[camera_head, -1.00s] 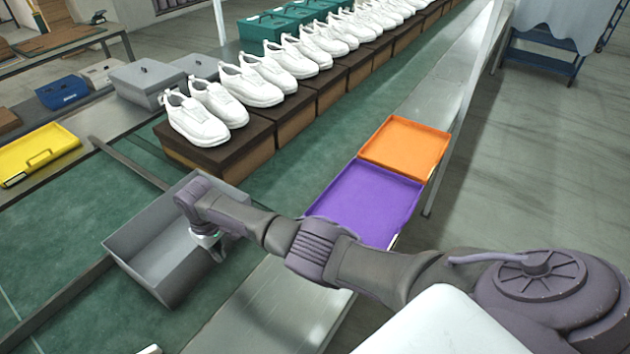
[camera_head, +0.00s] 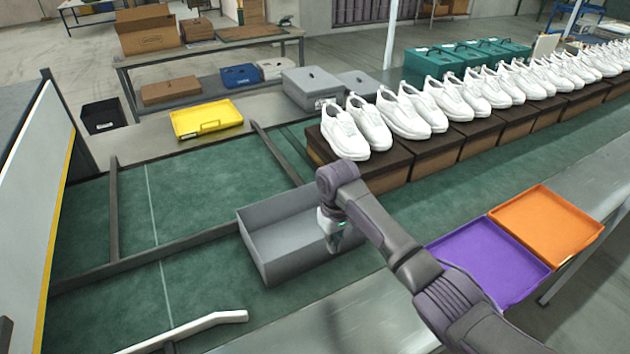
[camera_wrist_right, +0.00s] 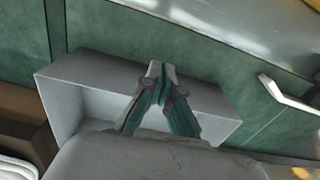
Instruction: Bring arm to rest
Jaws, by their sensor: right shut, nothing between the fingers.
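My right arm (camera_head: 400,250) reaches in from the lower right of the head view. My right gripper (camera_head: 334,249) points down at the right end of an open grey box (camera_head: 262,262). In the right wrist view the gripper (camera_wrist_right: 157,68) has its fingers together with nothing between them, over the grey box (camera_wrist_right: 75,72). I cannot tell how far above the box floor the fingertips are. The box looks empty where it shows; my gripper and wrist hide part of it. My left gripper is not in view.
White shoes (camera_head: 405,115) on brown boxes line the green conveyor behind the arm. A purple tray (camera_head: 490,262) and an orange tray (camera_head: 547,226) lie right of it. Green belt at left is clear.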

